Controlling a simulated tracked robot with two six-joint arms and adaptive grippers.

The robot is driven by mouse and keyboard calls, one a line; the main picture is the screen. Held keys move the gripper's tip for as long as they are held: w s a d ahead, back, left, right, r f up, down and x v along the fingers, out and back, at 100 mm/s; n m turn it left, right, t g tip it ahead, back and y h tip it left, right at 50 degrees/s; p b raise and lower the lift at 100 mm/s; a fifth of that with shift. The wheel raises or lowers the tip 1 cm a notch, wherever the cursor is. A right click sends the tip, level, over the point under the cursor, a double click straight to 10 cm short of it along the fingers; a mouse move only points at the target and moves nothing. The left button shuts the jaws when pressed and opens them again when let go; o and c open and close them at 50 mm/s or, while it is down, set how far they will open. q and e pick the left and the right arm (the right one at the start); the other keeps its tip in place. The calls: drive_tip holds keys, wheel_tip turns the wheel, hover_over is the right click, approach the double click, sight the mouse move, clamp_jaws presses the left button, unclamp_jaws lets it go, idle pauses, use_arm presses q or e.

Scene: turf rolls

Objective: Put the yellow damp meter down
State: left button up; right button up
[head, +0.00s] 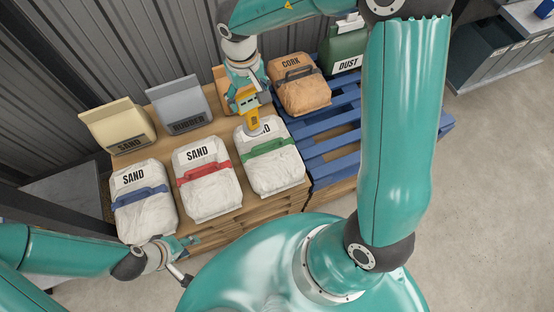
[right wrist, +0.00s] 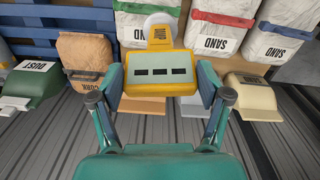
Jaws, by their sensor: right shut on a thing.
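The yellow damp meter (head: 250,113) is in my right gripper (head: 246,96), above the back edge of the green-banded sand bag (head: 275,165). The gripper fingers (right wrist: 158,92) are shut on the meter's sides. My left gripper (head: 186,261) is empty, its fingers spread apart, in front of the blue-banded sand bag (head: 146,214).
A red-banded sand bag (head: 209,185) stands between the other two on the wooden pallet. Behind are a cream bag (head: 118,124) and a grey bag (head: 180,103).

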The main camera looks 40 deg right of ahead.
drive_tip(key=s+d+m+b, duration=0.2)
drive_tip(key=s+b, duration=0.4)
drive_tip(key=s, duration=0.1)
use_arm(q)
wheel_tip(320, 180, down, 14)
drive_tip(key=b, duration=0.5)
drive_tip(key=shift+b, duration=0.4)
use_arm(e)
wheel_tip(320, 180, down, 19)
drive_tip(key=shift+s+d, duration=0.2)
drive_tip(key=shift+s, duration=0.15)
use_arm(q)
drive_tip(key=shift+r, duration=0.15)
use_arm(e)
drive_tip(key=shift+r, duration=0.1)
drive_tip(key=o, duration=1.8)
use_arm(q)
drive_tip(key=shift+r+p, duration=2)
drive_tip(key=shift+p, duration=0.05)
use_arm(e)
drive_tip(key=shift+r, duration=6.05)
